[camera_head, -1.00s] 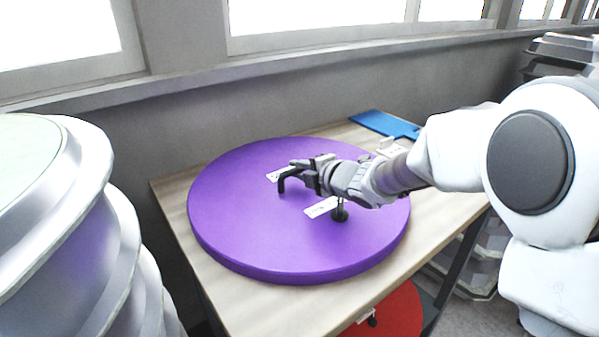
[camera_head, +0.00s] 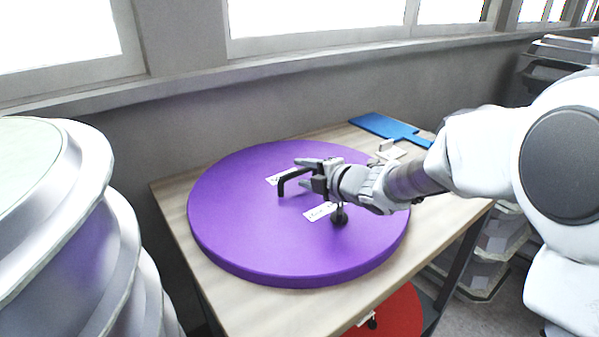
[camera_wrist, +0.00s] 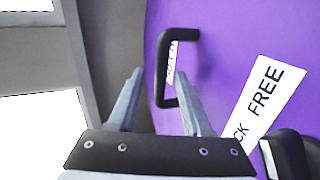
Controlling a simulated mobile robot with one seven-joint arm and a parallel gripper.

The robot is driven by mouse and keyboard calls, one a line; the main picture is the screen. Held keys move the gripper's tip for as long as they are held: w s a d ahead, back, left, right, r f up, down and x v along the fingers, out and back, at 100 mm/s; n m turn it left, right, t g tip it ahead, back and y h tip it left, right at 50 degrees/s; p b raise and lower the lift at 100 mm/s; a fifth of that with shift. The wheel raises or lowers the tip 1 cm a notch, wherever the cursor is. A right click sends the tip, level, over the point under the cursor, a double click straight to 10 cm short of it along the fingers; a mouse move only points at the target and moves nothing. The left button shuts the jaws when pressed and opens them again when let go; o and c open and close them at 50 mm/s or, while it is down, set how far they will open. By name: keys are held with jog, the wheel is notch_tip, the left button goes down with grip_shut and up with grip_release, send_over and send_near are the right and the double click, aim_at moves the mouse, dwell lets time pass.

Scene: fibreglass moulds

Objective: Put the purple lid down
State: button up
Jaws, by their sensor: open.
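The purple lid (camera_head: 250,235) is a large round disc lying flat on the wooden table (camera_head: 240,312). It has a black bar handle (camera_head: 283,186), white labels and a black knob (camera_head: 339,217). My gripper (camera_head: 300,172) is open just above the lid, close to the handle. The lid (camera_wrist: 222,45) fills the right of that view.
A blue flat tool (camera_head: 385,127) and a small white object (camera_head: 390,149) lie at the table's back right. A red disc (camera_head: 395,314) is below the table. Stacked silvery moulds (camera_head: 85,220) stand at the left. The wall and windows are behind.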

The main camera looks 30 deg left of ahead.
jog(key=v, duration=0.9)
jog(key=shift+s+d+p, duration=0.2)
jog(key=shift+p, duration=0.2)
jog(key=w+d+r+m+t+h, duration=0.2)
jog(key=d+m+h, duration=0.15)
jog(key=d, duration=0.25)
jog(key=w+d+r+m+t+h, duration=0.1)
jog(key=d+r+m+t+h, duration=0.1)
jog(key=d+m+t, duration=0.3)
jog(key=s+d+r+m+g+h, duration=0.1)
jog(key=s+d+m+h, duration=0.2)
jog(key=d+m, duration=0.35)
jog(key=s+d+m+g+h, duration=0.2)
jog(key=d+m+h, duration=0.1)
jog(key=d, duration=0.7)
jog(key=s+d+f+m+g, duration=0.2)
jog(key=s+m, duration=0.4)
jog(key=s, duration=0.3)
jog(key=s+d+f+m+g, duration=0.2)
jog(key=s+m, duration=0.4)
jog(key=s, duration=0.4)
jog(key=shift+d+f+g, duration=0.15)
jog(key=shift+d+g, duration=0.35)
jog(key=shift+d, duration=0.45)
jog(key=shift+h, duration=0.25)
